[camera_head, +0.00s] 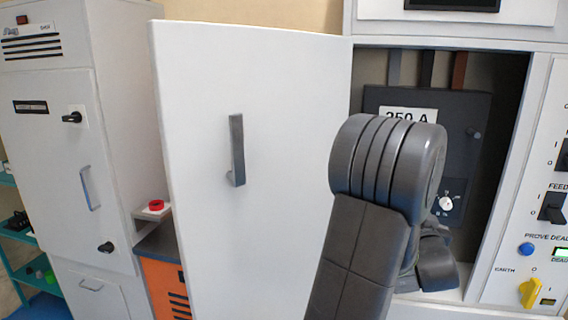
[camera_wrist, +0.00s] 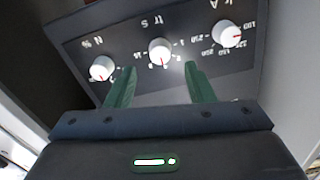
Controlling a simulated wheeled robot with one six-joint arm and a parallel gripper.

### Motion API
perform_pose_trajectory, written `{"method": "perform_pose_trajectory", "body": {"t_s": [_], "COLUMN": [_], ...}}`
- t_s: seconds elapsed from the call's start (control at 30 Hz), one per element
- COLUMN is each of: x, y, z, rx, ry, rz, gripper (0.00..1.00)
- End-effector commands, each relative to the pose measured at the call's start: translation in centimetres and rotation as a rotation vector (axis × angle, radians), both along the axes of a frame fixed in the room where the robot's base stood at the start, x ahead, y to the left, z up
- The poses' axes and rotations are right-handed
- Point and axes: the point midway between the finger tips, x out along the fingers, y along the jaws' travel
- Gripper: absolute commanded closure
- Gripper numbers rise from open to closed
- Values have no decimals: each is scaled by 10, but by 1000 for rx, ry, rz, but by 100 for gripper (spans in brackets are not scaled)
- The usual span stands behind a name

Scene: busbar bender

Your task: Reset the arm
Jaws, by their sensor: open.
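My gripper (camera_wrist: 160,85) shows in the wrist view with its two green fingers apart and nothing between them. Beyond the fingertips is a dark panel (camera_wrist: 200,65) with three white knobs: a left knob (camera_wrist: 102,68), a middle knob (camera_wrist: 160,51) and a right knob (camera_wrist: 228,33). I cannot tell whether a fingertip touches the panel. In the head view my grey arm reaches toward the open cabinet and hides my gripper. A dark unit labelled 250 A (camera_head: 455,115) sits inside the cabinet, with one white knob (camera_head: 447,203) showing beside my arm.
The open white cabinet door (camera_head: 275,120) with a grey handle (camera_head: 237,150) stands left of my arm. A control panel (camera_head: 540,200) with switches and a yellow handle (camera_head: 530,292) is at the right. A grey cabinet (camera_head: 60,150), green shelf (camera_head: 15,250) and red button (camera_head: 156,205) are at the left.

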Motion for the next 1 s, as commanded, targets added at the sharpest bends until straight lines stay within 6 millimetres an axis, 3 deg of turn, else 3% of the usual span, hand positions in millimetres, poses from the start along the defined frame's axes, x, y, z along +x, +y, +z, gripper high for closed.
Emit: {"method": "perform_pose_trajectory", "body": {"t_s": [0.2, 0.4, 1.0], "x": [-41, -63, -69], "y": [9, 14, 19], "z": [-1, 0, -1], "rx": [-1, -1, 0], "ry": [1, -1, 7], "rz": [-2, -1, -1], "gripper": [51, 51, 51]}}
